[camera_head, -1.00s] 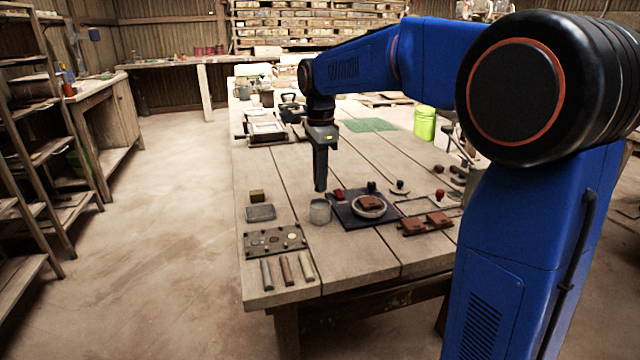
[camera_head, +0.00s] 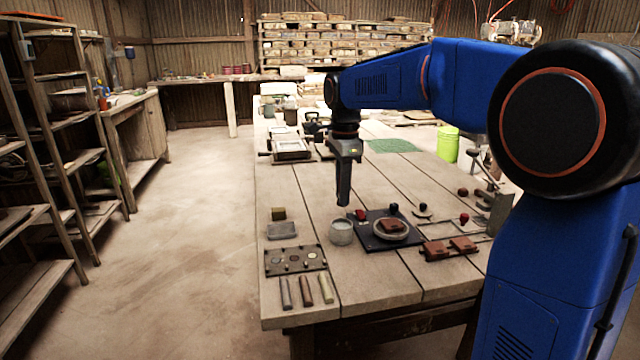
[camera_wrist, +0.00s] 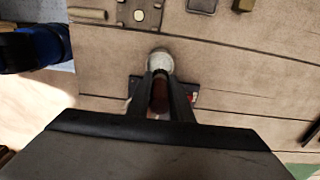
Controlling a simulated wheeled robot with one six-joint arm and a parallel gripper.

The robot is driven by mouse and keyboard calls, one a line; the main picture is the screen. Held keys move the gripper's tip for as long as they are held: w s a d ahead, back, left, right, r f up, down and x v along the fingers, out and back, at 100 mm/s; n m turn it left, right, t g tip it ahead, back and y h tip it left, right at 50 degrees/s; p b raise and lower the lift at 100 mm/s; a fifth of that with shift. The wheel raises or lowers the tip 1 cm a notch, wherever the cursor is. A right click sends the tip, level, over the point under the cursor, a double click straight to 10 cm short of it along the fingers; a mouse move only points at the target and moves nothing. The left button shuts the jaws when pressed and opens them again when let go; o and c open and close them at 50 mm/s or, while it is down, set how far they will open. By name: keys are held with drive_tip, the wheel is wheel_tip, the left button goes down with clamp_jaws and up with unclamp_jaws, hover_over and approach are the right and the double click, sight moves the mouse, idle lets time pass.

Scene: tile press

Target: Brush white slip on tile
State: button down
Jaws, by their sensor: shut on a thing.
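My gripper (camera_head: 343,203) points down above a pale grey pot (camera_head: 342,233) near the table's front. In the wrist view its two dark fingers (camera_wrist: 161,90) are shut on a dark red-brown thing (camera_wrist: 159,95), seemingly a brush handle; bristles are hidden. The pot (camera_wrist: 160,60) shows just beyond the fingers there. A brown tile (camera_head: 390,226) lies on a pale round disc (camera_head: 407,235) on a dark board (camera_head: 372,243), right of the pot. I cannot tell whether slip is on the tile.
Small brown slabs (camera_head: 435,250) lie to the right. A lime bucket (camera_head: 448,144) stands farther back. The left floor is clear.

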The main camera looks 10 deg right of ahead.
drive_tip(key=shift+f, duration=0.1)
drive_tip(key=shift+f, duration=3.05)
drive_tip(key=shift+f, duration=0.55)
idle(1.4)
drive_tip(key=shift+r, duration=3.55)
